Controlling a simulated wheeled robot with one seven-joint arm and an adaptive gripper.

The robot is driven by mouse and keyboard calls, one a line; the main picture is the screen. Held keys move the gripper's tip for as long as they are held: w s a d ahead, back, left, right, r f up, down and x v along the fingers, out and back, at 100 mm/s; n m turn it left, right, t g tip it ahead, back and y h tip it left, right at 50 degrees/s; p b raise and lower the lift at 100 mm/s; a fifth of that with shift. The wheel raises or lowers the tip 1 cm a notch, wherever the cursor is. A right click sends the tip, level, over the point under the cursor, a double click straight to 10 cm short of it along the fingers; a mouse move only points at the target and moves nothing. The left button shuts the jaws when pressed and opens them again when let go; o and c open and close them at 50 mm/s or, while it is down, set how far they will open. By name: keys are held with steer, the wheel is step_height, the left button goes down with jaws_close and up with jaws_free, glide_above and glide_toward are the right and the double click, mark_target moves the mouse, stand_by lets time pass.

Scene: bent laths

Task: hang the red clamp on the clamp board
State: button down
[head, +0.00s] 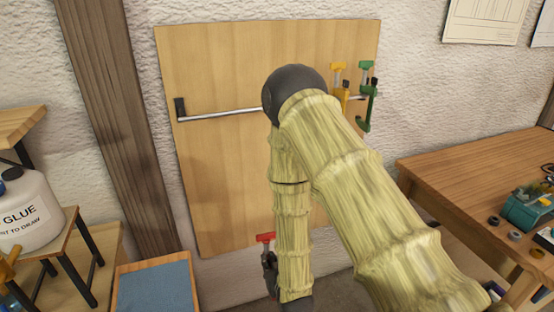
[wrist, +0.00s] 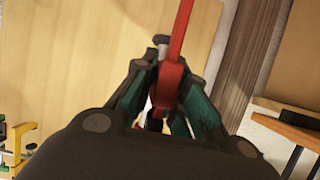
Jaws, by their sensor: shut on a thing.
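The red clamp (head: 265,238) shows only in part at the bottom of the head view, beside my forearm; its red end sticks up. In the wrist view the clamp's red bar (wrist: 177,45) stands between the fingers. My gripper (wrist: 168,90) is shut on the red clamp. In the head view my gripper is mostly hidden behind my arm. The clamp board (head: 220,65) is a wooden panel on the wall with a metal rail (head: 222,114) across it. A yellow clamp (head: 340,80) and a green clamp (head: 368,100) hang at the rail's right end. The rail's middle is hidden by my arm.
A glue jug (head: 25,212) stands on a small table at the left. A blue-topped tray (head: 155,288) is at the lower left. A wooden workbench (head: 455,180) with tools stands at the right. The rail's left part is bare.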

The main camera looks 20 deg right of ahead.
steer(key=w+d+r+b, duration=0.1)
steer(key=w+r, duration=0.6)
steer(key=r, duration=0.5)
steer(key=w+d+r+b, duration=0.1)
steer(key=w+r, duration=0.7)
steer(key=r, duration=0.4)
steer(key=s+d+r+b, duration=0.1)
steer(key=d+r, duration=0.2)
steer(key=r, duration=1)
steer(key=s+d+r, duration=0.1)
steer(key=d+r, duration=0.1)
steer(key=r, duration=1)
steer(key=w+b, duration=0.6)
steer(key=b, duration=0.1)
steer(key=w+b, duration=0.1)
steer(key=b, duration=0.3)
steer(key=shift+w+a+b, duration=0.1)
steer(key=shift+a+b, duration=0.05)
steer(key=shift+b, duration=0.2)
steer(key=b, duration=0.8)
steer(key=shift+w, duration=0.4)
